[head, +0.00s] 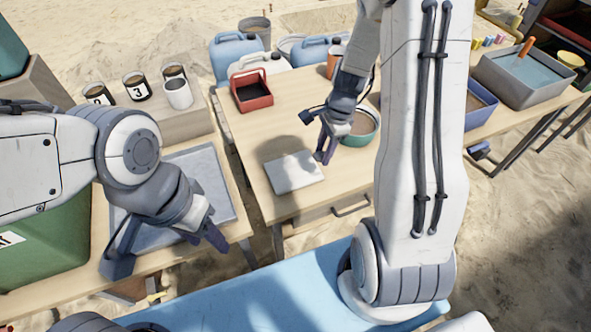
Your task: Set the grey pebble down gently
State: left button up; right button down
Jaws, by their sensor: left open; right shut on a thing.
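My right gripper (326,148) is above the wooden table, between a flat pale slab (293,173) and a round green bowl (361,138). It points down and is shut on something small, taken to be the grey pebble. The pebble itself cannot be made out between the fingers. My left gripper (205,232) is open, with nothing visible in it, over the front edge of the left table near a grey tray (210,172).
Numbered cups (136,88) stand on a riser at left. A grey bin (520,85) is at right.

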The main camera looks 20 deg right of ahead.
jog(key=d+r+m+t, duration=0.1)
jog(key=d+r+m, duration=0.2)
jog(key=m, duration=0.5)
jog(key=m+h, duration=0.1)
jog(key=m, duration=0.2)
send_over(293, 170)
jog(key=f, duration=0.6)
jog(key=shift+s+d+f+b, duration=0.25)
jog(key=shift+s+f+b, duration=0.05)
jog(key=shift+f, duration=0.05)
jog(key=shift+a+f, duration=0.15)
jog(key=shift+f, duration=0.05)
jog(key=shift+f+b, duration=1.1)
jog(key=shift+f, duration=0.75)
jog(key=shift+f, duration=0.2)
jog(key=shift+c, duration=2.2)
grip_release()
jog(key=shift+r, duration=0.1)
